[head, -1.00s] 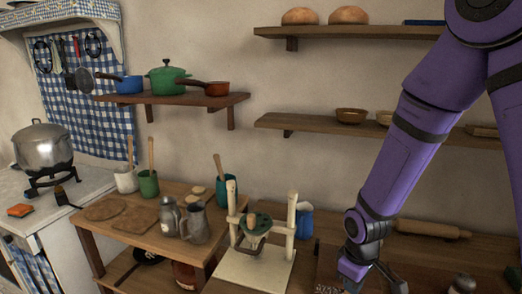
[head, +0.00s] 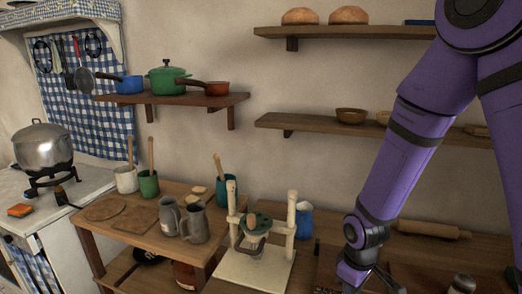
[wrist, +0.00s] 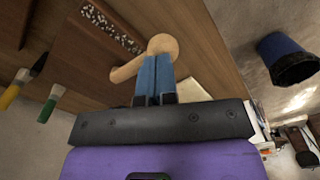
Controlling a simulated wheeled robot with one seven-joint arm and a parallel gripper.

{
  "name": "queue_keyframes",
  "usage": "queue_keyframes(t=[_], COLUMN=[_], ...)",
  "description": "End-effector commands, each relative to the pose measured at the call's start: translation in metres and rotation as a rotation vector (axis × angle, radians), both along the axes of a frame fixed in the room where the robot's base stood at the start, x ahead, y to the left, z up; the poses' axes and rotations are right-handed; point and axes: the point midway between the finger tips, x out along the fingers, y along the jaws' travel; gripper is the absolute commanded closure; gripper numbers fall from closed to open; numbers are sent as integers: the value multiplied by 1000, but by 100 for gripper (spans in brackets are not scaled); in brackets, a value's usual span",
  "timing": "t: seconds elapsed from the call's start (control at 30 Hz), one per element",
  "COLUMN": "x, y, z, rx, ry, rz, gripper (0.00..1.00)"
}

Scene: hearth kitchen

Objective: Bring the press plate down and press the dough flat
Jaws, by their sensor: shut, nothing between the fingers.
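The press (head: 258,262) stands on the wooden worktop in the head view, with a cream base and upright pale posts. A green round part (head: 258,222) sits between the posts, with a dark loop-shaped handle in front of it. I cannot make out the dough. My gripper is to the right of the press, at the bottom edge of the head view and partly cut off. In the wrist view its blue fingers (wrist: 155,62) are shut together and empty. A round pale wooden piece with a thick stem (wrist: 163,44) shows just beyond the fingertips; I cannot tell whether they touch.
Two grey jugs (head: 194,224) stand left of the press, and a blue container (head: 304,222) stands behind its right post. A rolling pin (head: 432,231) lies at the back right. A wall shelf (head: 330,127) runs above. A dark blue bin (wrist: 285,58) shows in the wrist view.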

Motion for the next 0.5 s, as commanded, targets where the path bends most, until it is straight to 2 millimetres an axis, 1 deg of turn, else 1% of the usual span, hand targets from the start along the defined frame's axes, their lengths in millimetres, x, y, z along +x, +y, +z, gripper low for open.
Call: queue_keyframes(t=[0.5], x=[-2], y=[0], z=[-7], rx=[0], ry=[1], rz=[0], gripper=[100])
